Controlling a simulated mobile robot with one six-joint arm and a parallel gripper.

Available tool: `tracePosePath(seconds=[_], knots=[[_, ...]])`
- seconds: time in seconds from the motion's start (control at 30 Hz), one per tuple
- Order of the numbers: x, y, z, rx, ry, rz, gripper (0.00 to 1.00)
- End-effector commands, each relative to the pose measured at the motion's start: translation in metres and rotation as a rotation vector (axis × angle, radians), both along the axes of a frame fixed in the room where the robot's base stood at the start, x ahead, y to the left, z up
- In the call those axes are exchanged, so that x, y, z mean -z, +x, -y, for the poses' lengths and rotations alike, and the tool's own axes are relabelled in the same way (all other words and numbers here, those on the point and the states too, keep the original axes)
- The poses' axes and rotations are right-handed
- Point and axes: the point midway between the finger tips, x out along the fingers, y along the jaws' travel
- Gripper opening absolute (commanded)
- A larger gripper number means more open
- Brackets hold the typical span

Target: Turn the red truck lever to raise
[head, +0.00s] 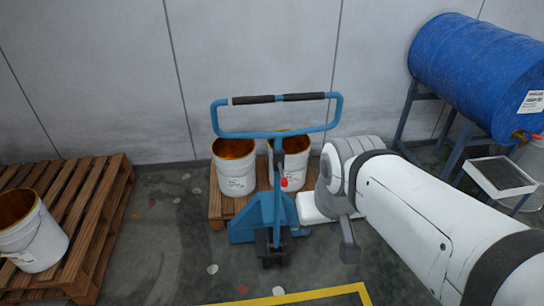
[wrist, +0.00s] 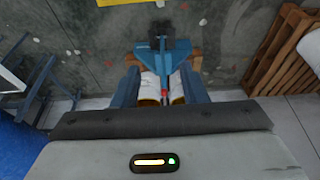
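The red truck lever (head: 284,182) is a small red tip on the mast of the blue pallet truck (head: 267,212), below its loop handle (head: 278,134). In the head view my wrist is just right of the mast, apart from the lever. In the wrist view my gripper (wrist: 160,72) has its two fingers spread wide with nothing held. The red lever (wrist: 164,93) shows in the gap between them, with the blue truck (wrist: 158,58) beyond. I cannot tell how far the lever is from the fingers. The fingers are mostly hidden in the head view.
White buckets (head: 236,178) stand on a pallet behind the truck. Another pallet (head: 98,215) with an open bucket (head: 32,235) is at left. A blue drum (head: 470,70) lies on a stand at right. A yellow floor line (head: 300,296) runs in front; floor left of the truck is clear.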

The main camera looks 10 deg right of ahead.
Motion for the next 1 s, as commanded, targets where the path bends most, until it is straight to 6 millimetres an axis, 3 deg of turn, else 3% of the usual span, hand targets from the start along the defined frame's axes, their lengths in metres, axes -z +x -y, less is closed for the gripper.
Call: tracePosePath(seconds=[0.17,0.27,0.4,0.7,1.0], knots=[[0.022,0.019,0.003,0.015,0.003,0.051,0.46],[0.050,0.049,0.004,0.029,0.008,0.136,0.46],[0.095,0.106,0.004,0.051,0.022,0.309,0.46],[0.173,0.217,0.004,0.093,0.069,0.700,0.46],[0.237,0.292,0.004,0.122,0.133,1.070,0.46]])
